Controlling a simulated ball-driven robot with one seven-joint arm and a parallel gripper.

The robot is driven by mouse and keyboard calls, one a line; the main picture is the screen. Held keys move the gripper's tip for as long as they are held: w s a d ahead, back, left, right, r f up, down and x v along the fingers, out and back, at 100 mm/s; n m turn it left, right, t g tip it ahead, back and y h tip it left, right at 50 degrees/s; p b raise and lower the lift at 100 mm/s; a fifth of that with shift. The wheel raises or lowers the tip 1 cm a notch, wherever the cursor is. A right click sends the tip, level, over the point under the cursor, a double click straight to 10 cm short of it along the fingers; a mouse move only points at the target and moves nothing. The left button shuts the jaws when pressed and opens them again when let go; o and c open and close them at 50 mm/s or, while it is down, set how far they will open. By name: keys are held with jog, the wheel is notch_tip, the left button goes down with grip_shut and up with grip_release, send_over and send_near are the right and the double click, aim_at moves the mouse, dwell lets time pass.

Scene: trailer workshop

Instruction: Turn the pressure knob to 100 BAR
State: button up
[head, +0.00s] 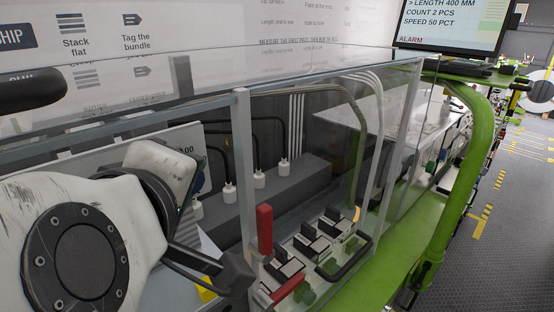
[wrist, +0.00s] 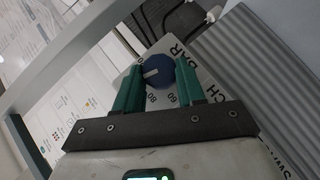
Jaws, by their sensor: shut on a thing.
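In the wrist view, the blue pressure knob (wrist: 160,70) sits on a pale panel (wrist: 213,77) printed with dark numbers and the letters BAR. The numbers 60 and 80 show below the knob. Its white pointer line points left in the picture, towards the left finger; the mark there is hidden. My gripper (wrist: 159,72) has its two teal fingers on either side of the knob and is shut on it. In the head view, my arm covers most of the knob's panel, and my fingers cannot be made out.
A clear-walled case with a grey frame (head: 243,170) stands close to my arm. Black switches and a red lever (head: 264,229) are at its lower front. A green rail (head: 478,120) curves at right. The screen (head: 452,25) reads length 400 MM and ALARM. Open floor lies right.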

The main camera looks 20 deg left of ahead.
jog(key=o, duration=1.1)
jog(key=shift+f, duration=0.1)
jog(key=shift+c, duration=0.2)
jog(key=v, duration=1)
jog(key=shift+s+r, duration=0.2)
jog(key=shift+s, duration=0.05)
jog(key=shift+d, duration=0.2)
